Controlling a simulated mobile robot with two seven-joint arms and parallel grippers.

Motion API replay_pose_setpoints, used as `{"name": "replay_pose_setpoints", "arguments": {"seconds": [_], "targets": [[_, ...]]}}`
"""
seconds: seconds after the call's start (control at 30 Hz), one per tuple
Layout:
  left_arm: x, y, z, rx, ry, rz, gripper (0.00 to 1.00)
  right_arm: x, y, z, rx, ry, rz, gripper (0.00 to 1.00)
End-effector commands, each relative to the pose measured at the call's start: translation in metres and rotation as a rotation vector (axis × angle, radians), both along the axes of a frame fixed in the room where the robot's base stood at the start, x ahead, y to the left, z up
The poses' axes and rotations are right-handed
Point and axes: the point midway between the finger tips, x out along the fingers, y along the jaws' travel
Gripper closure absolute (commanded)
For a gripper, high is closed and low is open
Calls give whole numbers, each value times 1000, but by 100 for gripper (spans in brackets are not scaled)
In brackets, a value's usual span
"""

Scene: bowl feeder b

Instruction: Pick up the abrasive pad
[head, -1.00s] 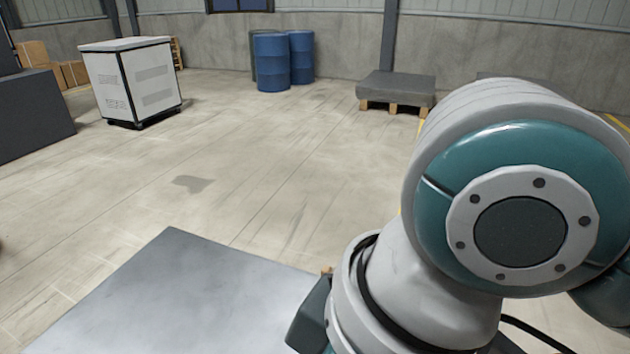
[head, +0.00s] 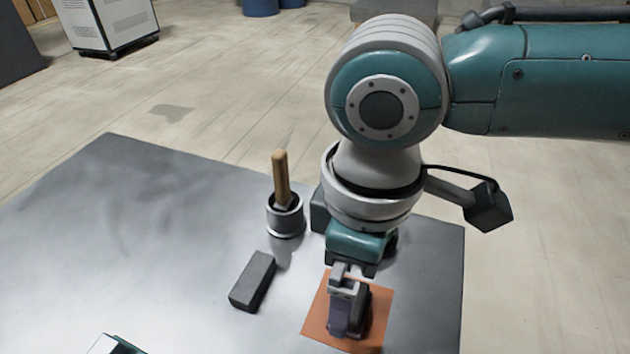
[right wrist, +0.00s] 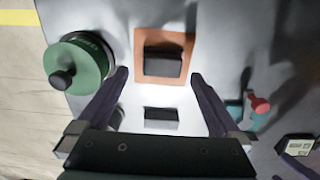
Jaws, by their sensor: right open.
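Two dark rectangular blocks could be the abrasive pad; I cannot tell which it is. A grey block (head: 253,282) lies on the metal table, left of an orange square (head: 375,318). It seems to be the block low in the right wrist view (right wrist: 160,115), between my fingers. A black block (right wrist: 164,62) sits on the orange square, beyond the fingertips. In the head view my gripper hides it at least partly. My right gripper (right wrist: 160,80) is open and empty, pointing down over the orange square (head: 347,325). My left gripper is out of view.
A metal cup (head: 285,222) with a wooden-handled tool (head: 281,178) stands behind the grey block. A green round object with a black knob (right wrist: 80,62) stands near the table edge. A red-topped item (right wrist: 260,106) and a small meter (right wrist: 298,147) lie opposite.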

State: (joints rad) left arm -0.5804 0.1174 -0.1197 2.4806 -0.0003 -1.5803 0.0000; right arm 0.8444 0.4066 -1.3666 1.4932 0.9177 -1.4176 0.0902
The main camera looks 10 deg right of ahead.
Motion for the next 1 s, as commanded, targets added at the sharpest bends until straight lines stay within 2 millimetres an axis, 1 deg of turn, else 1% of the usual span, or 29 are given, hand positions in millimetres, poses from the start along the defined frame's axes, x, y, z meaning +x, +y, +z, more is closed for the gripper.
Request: {"name": "replay_pose_setpoints", "arguments": {"seconds": [0.03, 0.13, 0.2, 0.3, 0.5, 1.0], "targets": [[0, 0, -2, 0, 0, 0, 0, -3, -1, -11, -3, 3, 0, 0], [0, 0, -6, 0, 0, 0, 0, -5, -1, -27, -2, 3, 0, 0], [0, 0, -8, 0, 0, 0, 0, -5, -1, -35, -1, 2, 0, 0], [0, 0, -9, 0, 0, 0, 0, -5, -1, -39, 0, 1, 0, 0], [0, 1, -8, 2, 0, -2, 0, -5, -1, -39, 0, 1, 0, 0], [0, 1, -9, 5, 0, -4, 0, -5, -1, -39, 0, 1, 0, 56]]}}
